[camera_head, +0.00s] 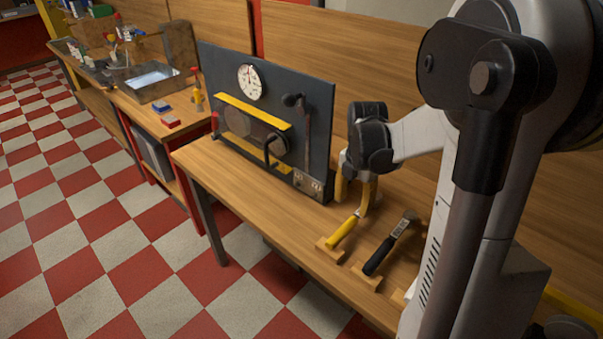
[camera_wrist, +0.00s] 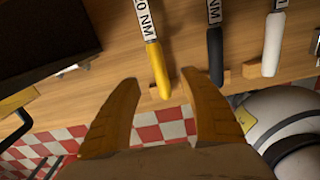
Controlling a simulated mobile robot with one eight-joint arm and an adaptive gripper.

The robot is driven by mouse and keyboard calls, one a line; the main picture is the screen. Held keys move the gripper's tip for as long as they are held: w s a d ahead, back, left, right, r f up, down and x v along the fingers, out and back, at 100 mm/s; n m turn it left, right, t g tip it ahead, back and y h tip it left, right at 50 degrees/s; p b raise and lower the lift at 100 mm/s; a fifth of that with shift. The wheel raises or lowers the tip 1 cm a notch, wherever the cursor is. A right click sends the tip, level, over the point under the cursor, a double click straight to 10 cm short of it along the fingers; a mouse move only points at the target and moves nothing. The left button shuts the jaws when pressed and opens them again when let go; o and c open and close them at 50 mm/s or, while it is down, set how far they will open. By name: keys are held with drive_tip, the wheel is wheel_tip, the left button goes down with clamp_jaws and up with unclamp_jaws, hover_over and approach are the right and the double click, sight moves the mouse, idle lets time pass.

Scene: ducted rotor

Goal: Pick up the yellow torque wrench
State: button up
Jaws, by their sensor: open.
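The yellow torque wrench (camera_head: 343,232) lies on the wooden bench, its handle end on a small wooden block, in the head view. In the wrist view the yellow wrench (camera_wrist: 157,68) points down between my fingertips, with a white label reading "20 NM", partly cut off, at the top edge. My gripper (camera_wrist: 160,82) is open, with one orange-yellow finger on each side of the handle as seen from the wrist. In the head view my gripper (camera_head: 354,203) is near the wrench; the wrench's far part is hidden there. I cannot tell the remaining gap, and no contact shows.
A black-handled wrench (camera_head: 378,256) lies right of the yellow one, and a white-handled wrench (camera_wrist: 272,45) lies farther right. A dark upright panel (camera_head: 310,115) with a gauge stands left of my gripper. The bench (camera_head: 245,198) front edge is close to the handles.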

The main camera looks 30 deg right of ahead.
sight(349, 223)
drive_tip(key=shift+n, duration=0.4)
wheel_tip(349, 223, down, 6)
drive_tip(key=shift+w+d+r+b, duration=0.1)
drive_tip(key=shift+r+b, duration=0.05)
drive_tip(key=shift+b, duration=1)
drive_tip(key=f+b, duration=0.2)
drive_tip(key=f, duration=0.1)
drive_tip(key=f+b, duration=0.1)
drive_tip(key=f, duration=0.1)
drive_tip(key=shift+w+d+f, duration=0.25)
drive_tip(key=shift+w, duration=0.1)
drive_tip(key=shift+r, duration=0.1)
clamp_jaws()
